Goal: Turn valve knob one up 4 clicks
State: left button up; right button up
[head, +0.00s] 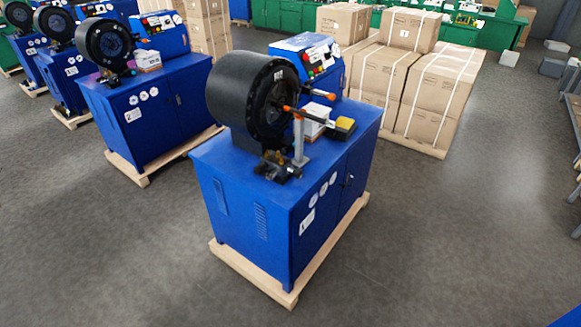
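The nearest blue crimper (265,225) stands in the middle of the head view on a wooden pallet, with a plate reading 1 (307,222) on its front. A large black round crimping head (250,100) sits on top. In front of the head are small dark and brass fittings (270,165) and a grey upright post (299,140). A rod with orange ends (331,97) crosses at the head's right side. A control panel (319,58) with small coloured buttons stands behind. Valve knob one is too small to tell apart. Neither gripper is in view.
A second blue crimper (150,115) stands at the left, with more behind it. Strapped cardboard boxes (425,90) stand on a pallet at the back right. A yellow-and-black item (343,127) lies on the near cabinet's top. The grey floor (450,240) in front and right is clear.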

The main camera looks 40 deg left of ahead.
aim_at(298, 173)
jog(key=u, duration=0.8)
jog(key=i, duration=0.85)
jog(key=u, duration=0.9)
